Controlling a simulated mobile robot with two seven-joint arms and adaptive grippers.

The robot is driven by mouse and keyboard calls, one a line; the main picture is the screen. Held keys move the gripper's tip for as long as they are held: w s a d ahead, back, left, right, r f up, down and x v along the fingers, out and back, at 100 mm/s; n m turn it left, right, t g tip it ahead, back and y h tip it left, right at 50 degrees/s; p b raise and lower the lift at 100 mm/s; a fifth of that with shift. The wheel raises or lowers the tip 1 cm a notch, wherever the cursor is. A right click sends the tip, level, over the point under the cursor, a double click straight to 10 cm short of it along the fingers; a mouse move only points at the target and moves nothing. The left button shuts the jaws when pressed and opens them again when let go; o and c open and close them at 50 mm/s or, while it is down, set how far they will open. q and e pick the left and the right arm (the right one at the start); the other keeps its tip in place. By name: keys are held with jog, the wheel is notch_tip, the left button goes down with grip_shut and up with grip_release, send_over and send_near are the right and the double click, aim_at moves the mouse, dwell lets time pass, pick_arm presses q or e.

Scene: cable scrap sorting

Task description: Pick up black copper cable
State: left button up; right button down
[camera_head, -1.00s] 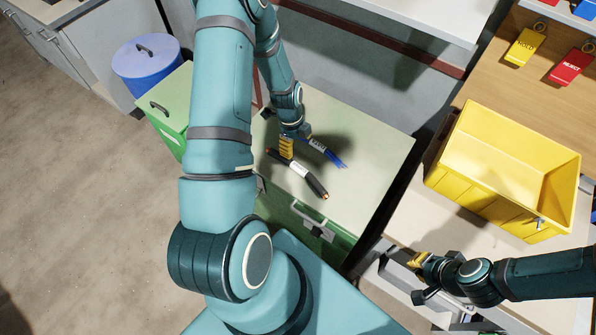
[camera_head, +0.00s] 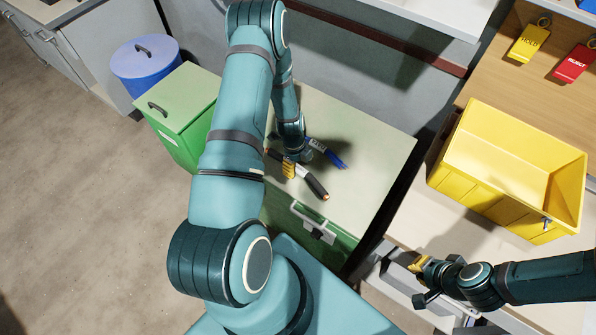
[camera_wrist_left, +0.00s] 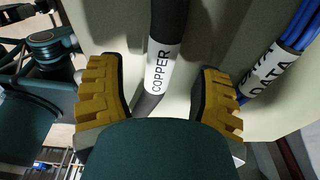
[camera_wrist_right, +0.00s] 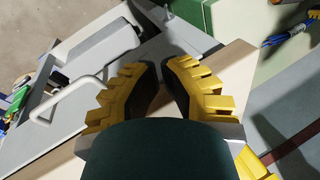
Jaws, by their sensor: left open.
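The black copper cable (camera_head: 315,185) lies on the pale top of the green cabinet. In the left wrist view its white label (camera_wrist_left: 160,68) reads COPPER. My left gripper (camera_head: 289,169) is low over the cable. In the left wrist view my left gripper (camera_wrist_left: 160,95) is open, with the cable between its yellow fingers and not clamped. In the head view the fingers hide part of the cable. My right gripper (camera_head: 418,263) is far from the cable, at lower right. In the right wrist view my right gripper (camera_wrist_right: 165,90) has its fingers apart with nothing between them.
A blue cable bundle labelled DATA (camera_wrist_left: 262,72) lies close beside the copper cable; it also shows in the head view (camera_head: 328,153). A yellow bin (camera_head: 480,185) stands on the right bench. Green (camera_head: 185,100) and blue (camera_head: 145,60) lidded bins stand at left.

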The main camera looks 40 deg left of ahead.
pick_arm(q)
notch_tip(320, 180, down, 2)
jog(key=shift+d+f, duration=0.1)
jog(key=shift+d, duration=0.05)
grip_shut()
dwell(0.4)
